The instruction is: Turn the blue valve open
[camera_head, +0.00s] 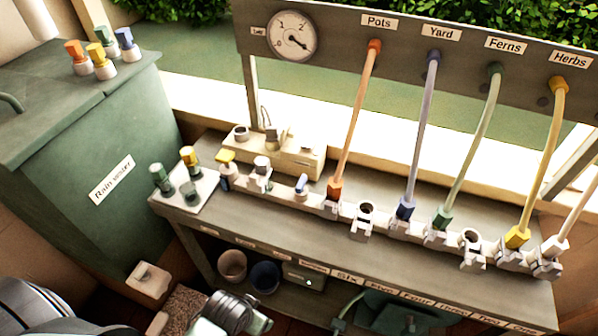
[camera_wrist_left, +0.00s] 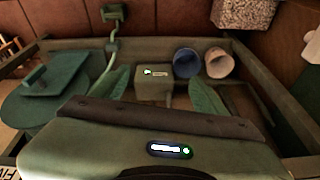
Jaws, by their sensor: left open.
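My left gripper (camera_head: 235,314) is low at the bottom of the head view, in front of the bench and well apart from the valve. In the left wrist view my left gripper (camera_wrist_left: 160,95) has its two green fingers spread, with nothing between them. The valve does not show in that view. My right gripper is not in view.
Orange, blue, green and yellow hoses rise from the manifold to a labelled board with a gauge (camera_head: 292,36). A green rain water tank (camera_head: 112,165) stands at left.

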